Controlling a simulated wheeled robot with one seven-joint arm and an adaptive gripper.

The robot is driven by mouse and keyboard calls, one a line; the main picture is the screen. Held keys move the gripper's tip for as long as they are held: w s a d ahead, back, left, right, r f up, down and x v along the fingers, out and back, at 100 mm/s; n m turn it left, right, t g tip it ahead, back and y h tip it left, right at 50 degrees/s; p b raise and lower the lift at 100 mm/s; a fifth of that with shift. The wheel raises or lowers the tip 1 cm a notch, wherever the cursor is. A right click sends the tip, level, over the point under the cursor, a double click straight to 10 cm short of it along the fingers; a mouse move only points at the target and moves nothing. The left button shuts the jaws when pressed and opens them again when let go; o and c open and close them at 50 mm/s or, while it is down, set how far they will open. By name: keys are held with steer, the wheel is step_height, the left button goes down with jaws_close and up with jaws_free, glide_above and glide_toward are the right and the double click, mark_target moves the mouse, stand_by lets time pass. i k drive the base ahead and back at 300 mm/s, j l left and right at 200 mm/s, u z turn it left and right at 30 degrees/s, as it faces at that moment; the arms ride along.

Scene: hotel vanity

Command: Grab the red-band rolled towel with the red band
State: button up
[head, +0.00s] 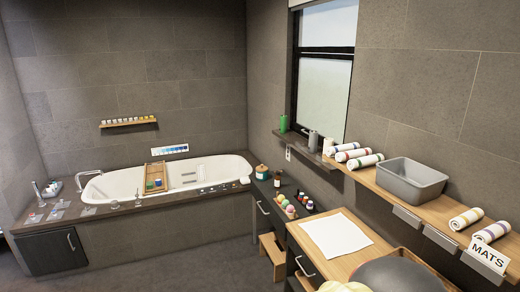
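Three white rolled towels with coloured bands lie together on the wooden shelf (440,208) along the right wall. They are a back towel (343,147), a middle towel (352,155) and a front towel (364,161). Reddish bands show among these three, but they are too small to tell surely which is the red-band towel. Two more rolled towels lie further right on the shelf, one with a yellowish band (466,218) and one with a purplish band (490,231). My gripper is not in view.
A grey bin (411,177) stands on the shelf between the towel groups. Below are a wooden counter with a white sheet (336,234) and a dark rounded object (398,275). A MATS sign (488,256) hangs at the shelf front. A bathtub (165,182) stands at the back left.

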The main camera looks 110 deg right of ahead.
mark_target(346, 156)
steer(key=z, duration=4.6)
